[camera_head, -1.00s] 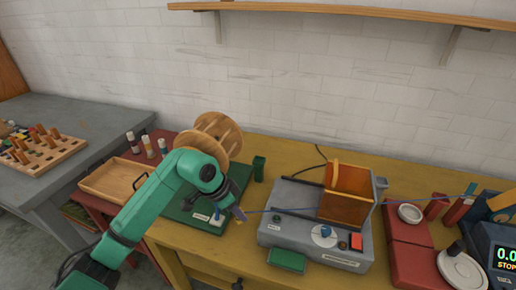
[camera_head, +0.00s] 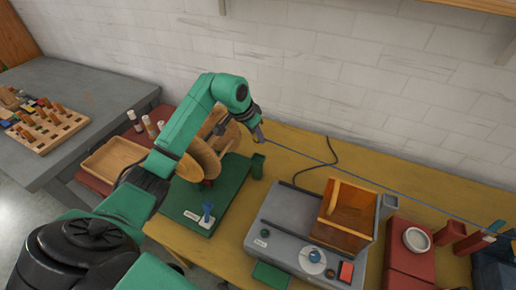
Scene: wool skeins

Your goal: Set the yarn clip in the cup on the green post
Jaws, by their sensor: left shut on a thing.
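My left gripper (camera_head: 257,127) is shut on the yarn clip (camera_head: 260,136), a small piece of which only the end shows below the fingers. A blue strand runs from the clip to the right across the bench. The short green post (camera_head: 257,166) stands at the back right corner of the green base board, below the clip in the picture. Clip and post are apart. The inside of the cup on top of the post is too small to make out. My right gripper is out of view.
A wooden reel (camera_head: 208,155) stands on the green board (camera_head: 230,188), partly behind my left arm. A grey machine (camera_head: 275,220) with an orange box (camera_head: 346,215) is to the right. A wooden tray (camera_head: 115,157) lies left. The yellow bench behind the machine is mostly clear.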

